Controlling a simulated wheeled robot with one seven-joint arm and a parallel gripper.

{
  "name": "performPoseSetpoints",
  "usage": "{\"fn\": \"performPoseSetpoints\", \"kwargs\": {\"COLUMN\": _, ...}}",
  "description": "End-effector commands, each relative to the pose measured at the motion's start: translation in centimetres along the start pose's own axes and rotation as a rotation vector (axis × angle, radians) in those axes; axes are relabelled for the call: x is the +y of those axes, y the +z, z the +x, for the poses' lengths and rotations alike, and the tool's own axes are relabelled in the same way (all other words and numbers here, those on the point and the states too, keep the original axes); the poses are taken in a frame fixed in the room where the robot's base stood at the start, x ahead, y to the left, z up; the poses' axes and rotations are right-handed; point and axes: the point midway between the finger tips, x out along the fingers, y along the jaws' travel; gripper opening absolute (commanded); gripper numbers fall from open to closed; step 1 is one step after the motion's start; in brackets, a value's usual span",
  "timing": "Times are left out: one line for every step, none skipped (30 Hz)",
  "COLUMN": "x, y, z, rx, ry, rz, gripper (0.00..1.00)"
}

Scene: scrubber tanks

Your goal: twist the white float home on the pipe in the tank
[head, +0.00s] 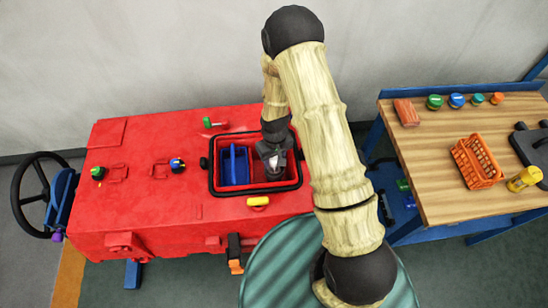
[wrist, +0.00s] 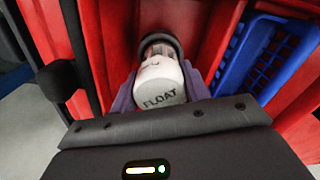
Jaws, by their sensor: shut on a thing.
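The white float (wrist: 160,86), with FLOAT lettered on it, sits between the jaws of my gripper (wrist: 159,99) in the wrist view. My gripper is shut on it. The end of the float away from the gripper meets a dark ring with a clear part, on the pipe side (wrist: 160,47). Whether the float is fully seated there I cannot tell. In the head view my gripper (head: 274,169) reaches down into the open tank (head: 297,185) of the red machine, and the float shows only as a small pale patch.
A blue basket (head: 235,166) stands in the left part of the tank opening; it also shows in the wrist view (wrist: 262,55). The black-edged red tank rim surrounds my gripper closely. A yellow-handled piece (head: 258,201) lies at the front edge. A wooden bench (head: 440,190) stands to the right.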

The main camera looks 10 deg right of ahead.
Motion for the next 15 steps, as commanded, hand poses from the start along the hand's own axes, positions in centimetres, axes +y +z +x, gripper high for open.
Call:
{"fn": "performPoseSetpoints", "kwargs": {"x": 0.00, "y": -0.02, "z": 0.00, "rx": 0.000, "ry": 0.000, "rz": 0.000, "gripper": 0.23}}
{"fn": "performPoseSetpoints", "kwargs": {"x": 0.00, "y": -0.02, "z": 0.00, "rx": 0.000, "ry": 0.000, "rz": 0.000, "gripper": 0.23}}
{"fn": "performPoseSetpoints", "kwargs": {"x": 0.00, "y": -0.02, "z": 0.00, "rx": 0.000, "ry": 0.000, "rz": 0.000, "gripper": 0.23}}
{"fn": "performPoseSetpoints", "kwargs": {"x": 0.00, "y": -0.02, "z": 0.00, "rx": 0.000, "ry": 0.000, "rz": 0.000, "gripper": 0.23}}
{"fn": "performPoseSetpoints", "kwargs": {"x": 0.00, "y": -0.01, "z": 0.00, "rx": 0.000, "ry": 0.000, "rz": 0.000, "gripper": 0.23}}
{"fn": "performPoseSetpoints", "kwargs": {"x": 0.00, "y": -0.01, "z": -0.01, "rx": 0.000, "ry": 0.000, "rz": 0.000, "gripper": 0.23}}
{"fn": "performPoseSetpoints", "kwargs": {"x": 0.00, "y": -0.01, "z": -0.01, "rx": 0.000, "ry": 0.000, "rz": 0.000, "gripper": 0.23}}
{"fn": "performPoseSetpoints", "kwargs": {"x": 0.00, "y": -0.02, "z": -0.01, "rx": 0.000, "ry": 0.000, "rz": 0.000, "gripper": 0.23}}
{"fn": "performPoseSetpoints", "kwargs": {"x": 0.00, "y": -0.02, "z": 0.00, "rx": 0.000, "ry": 0.000, "rz": 0.007, "gripper": 0.23}}
{"fn": "performPoseSetpoints", "kwargs": {"x": -0.01, "y": -0.02, "z": 0.01, "rx": 0.000, "ry": 0.000, "rz": 0.022, "gripper": 0.23}}
{"fn": "performPoseSetpoints", "kwargs": {"x": -0.01, "y": -0.02, "z": 0.01, "rx": 0.000, "ry": 0.000, "rz": 0.046, "gripper": 0.23}}
{"fn": "performPoseSetpoints", "kwargs": {"x": -0.02, "y": -0.02, "z": 0.02, "rx": 0.001, "ry": 0.001, "rz": 0.090, "gripper": 0.23}}
{"fn": "performPoseSetpoints", "kwargs": {"x": -0.03, "y": -0.02, "z": 0.03, "rx": 0.001, "ry": 0.001, "rz": 0.128, "gripper": 0.23}}
{"fn": "performPoseSetpoints", "kwargs": {"x": -0.05, "y": -0.02, "z": 0.01, "rx": 0.001, "ry": 0.000, "rz": 0.164, "gripper": 0.23}}
{"fn": "performPoseSetpoints", "kwargs": {"x": -0.06, "y": -0.03, "z": 0.00, "rx": 0.001, "ry": 0.000, "rz": 0.202, "gripper": 0.23}}
